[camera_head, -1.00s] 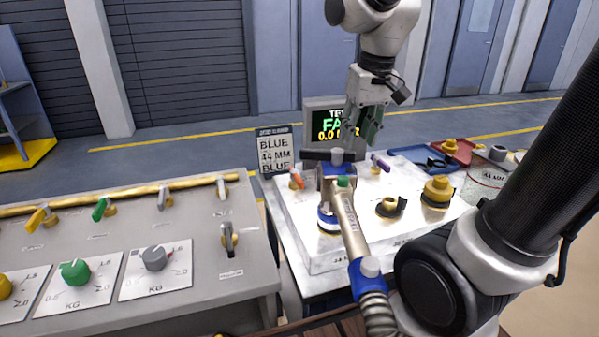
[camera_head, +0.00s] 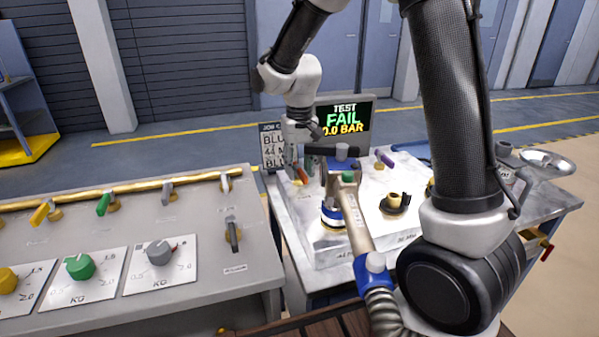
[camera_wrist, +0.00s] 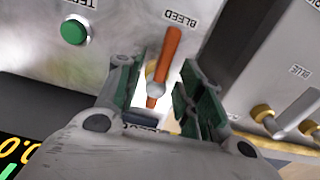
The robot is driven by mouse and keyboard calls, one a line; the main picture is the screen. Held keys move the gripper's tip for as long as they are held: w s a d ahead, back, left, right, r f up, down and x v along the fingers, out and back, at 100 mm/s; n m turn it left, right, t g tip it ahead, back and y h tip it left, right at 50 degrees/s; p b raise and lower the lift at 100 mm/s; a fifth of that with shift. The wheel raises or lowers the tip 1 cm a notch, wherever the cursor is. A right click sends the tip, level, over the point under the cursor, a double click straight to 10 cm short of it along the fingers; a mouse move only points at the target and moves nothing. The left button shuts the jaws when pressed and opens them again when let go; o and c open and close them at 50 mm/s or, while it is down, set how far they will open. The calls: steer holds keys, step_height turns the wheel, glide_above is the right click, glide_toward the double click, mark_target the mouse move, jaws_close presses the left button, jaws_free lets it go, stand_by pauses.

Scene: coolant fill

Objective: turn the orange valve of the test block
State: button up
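The orange valve (camera_wrist: 168,60) is a lever handle on a brass stem, beside the word BLEED on the white test block (camera_wrist: 120,40). In the wrist view my gripper (camera_wrist: 160,90) is open, with its green-padded fingers on either side of the lever and a gap visible to each. In the head view the orange valve (camera_head: 300,174) stands at the block's back left corner, partly covered by my gripper (camera_head: 296,160). The block (camera_head: 370,232) carries a blue-collared nozzle (camera_head: 345,178) with a hose at its front.
A display (camera_head: 343,122) behind the block reads TEST FAIL 0.0 BAR. A purple lever (camera_head: 385,158) stands to the right. A green button (camera_wrist: 75,30) sits beside the orange valve in the wrist view. A grey console (camera_head: 130,270) with valves and knobs stands left.

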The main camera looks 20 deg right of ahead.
steer(key=shift+f, duration=0.9)
jaws_close()
